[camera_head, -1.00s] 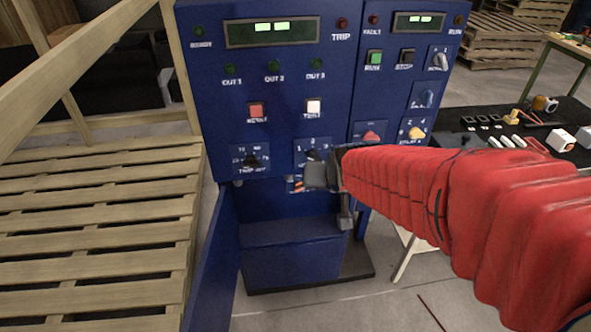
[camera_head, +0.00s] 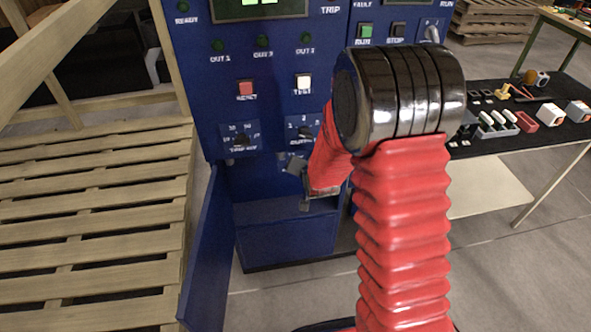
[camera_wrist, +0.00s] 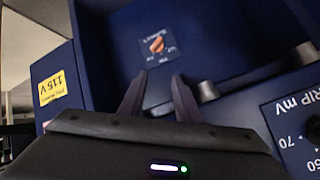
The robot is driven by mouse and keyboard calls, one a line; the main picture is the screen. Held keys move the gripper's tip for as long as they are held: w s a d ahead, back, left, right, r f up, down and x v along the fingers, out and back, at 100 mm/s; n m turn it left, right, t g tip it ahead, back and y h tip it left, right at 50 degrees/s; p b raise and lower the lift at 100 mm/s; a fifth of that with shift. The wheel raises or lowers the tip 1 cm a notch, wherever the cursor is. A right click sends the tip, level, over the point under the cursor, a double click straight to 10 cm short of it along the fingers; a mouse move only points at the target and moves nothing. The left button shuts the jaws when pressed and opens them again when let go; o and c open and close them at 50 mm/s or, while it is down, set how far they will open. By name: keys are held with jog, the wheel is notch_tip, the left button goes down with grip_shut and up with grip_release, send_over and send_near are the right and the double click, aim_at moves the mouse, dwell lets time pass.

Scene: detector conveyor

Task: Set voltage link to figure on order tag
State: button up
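The voltage link appears as a small orange piece (camera_wrist: 156,45) on a lettered plate inside the cabinet's lower recess. It lies at a slant, and the lettering is too small to read. A yellow tag (camera_wrist: 53,88) at the left of the wrist view reads 115 V, with smaller unreadable text. My gripper (camera_wrist: 158,75) is open and empty, its two fingers pointing towards the orange piece and apart from it. In the head view my gripper (camera_head: 297,171) is in front of the recess, and the arm partly hides it.
The blue cabinet (camera_head: 225,108) has its lower door (camera_head: 205,255) swung open at the left. A TRIP mV knob (camera_wrist: 314,128) is close at the right of the wrist view. Wooden pallets (camera_head: 90,230) stand left. A black-topped table (camera_head: 500,150) with parts stands right.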

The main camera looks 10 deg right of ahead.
notch_tip(320, 180, down, 16)
jog(key=m+t, duration=0.5)
jog(key=t, duration=0.2)
jog(key=shift+r+m, duration=0.15)
jog(key=shift+m, duration=0.15)
jog(key=shift+w, duration=0.15)
jog(key=w, duration=1.3)
jog(key=shift+w, duration=0.3)
jog(key=shift+c, duration=0.3)
